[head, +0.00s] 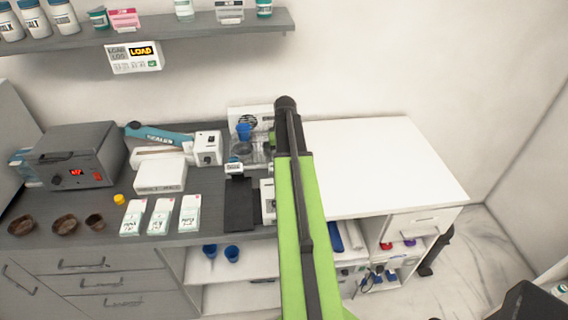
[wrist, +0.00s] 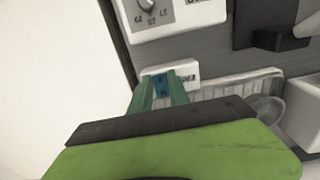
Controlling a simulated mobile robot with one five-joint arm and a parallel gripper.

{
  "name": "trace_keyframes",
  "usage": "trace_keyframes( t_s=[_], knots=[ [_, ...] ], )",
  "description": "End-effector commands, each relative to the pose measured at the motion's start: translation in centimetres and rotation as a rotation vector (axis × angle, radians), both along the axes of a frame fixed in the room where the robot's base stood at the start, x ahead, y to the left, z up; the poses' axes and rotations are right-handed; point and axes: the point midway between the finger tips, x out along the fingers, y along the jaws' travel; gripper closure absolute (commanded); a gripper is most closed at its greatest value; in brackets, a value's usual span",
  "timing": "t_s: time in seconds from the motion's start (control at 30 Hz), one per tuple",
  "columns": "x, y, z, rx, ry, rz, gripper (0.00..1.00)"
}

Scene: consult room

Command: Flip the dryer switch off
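In the wrist view, a small white switch box (wrist: 186,72) has a blue rocker switch (wrist: 160,84) on it. Lettering ending in "ER" is partly visible beside the switch. My gripper (wrist: 160,77) has its two green fingers apart, with the blue switch showing in the gap between them. The fingertips are at the box; I cannot tell whether they touch it. In the head view, my arm covers the switch box and most of the gripper.
A white box with a dial (wrist: 172,12) and a black part (wrist: 268,35) are close by in the wrist view. A clear ribbed tray (wrist: 225,90) is beside the switch box. The white counter (head: 385,160) on the right is bare. A shelf (head: 170,28) hangs above.

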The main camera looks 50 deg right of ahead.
Motion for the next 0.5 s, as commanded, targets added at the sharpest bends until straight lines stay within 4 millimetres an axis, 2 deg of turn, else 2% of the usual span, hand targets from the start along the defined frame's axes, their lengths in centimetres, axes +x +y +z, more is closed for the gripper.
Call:
trace_keyframes(
  t_s=[0.03, 0.13, 0.37, 0.5],
  knots=[
    [0.02, 0.02, 0.0, 0.001, -0.001, 0.0, 0.86],
    [0.03, 0.03, -0.01, 0.001, -0.001, 0.0, 1.0],
    [0.12, -0.02, -0.02, 0.005, 0.005, 0.001, 1.0],
    [0.65, -0.47, 0.02, 0.057, 0.065, 0.001, 1.0]
  ],
)
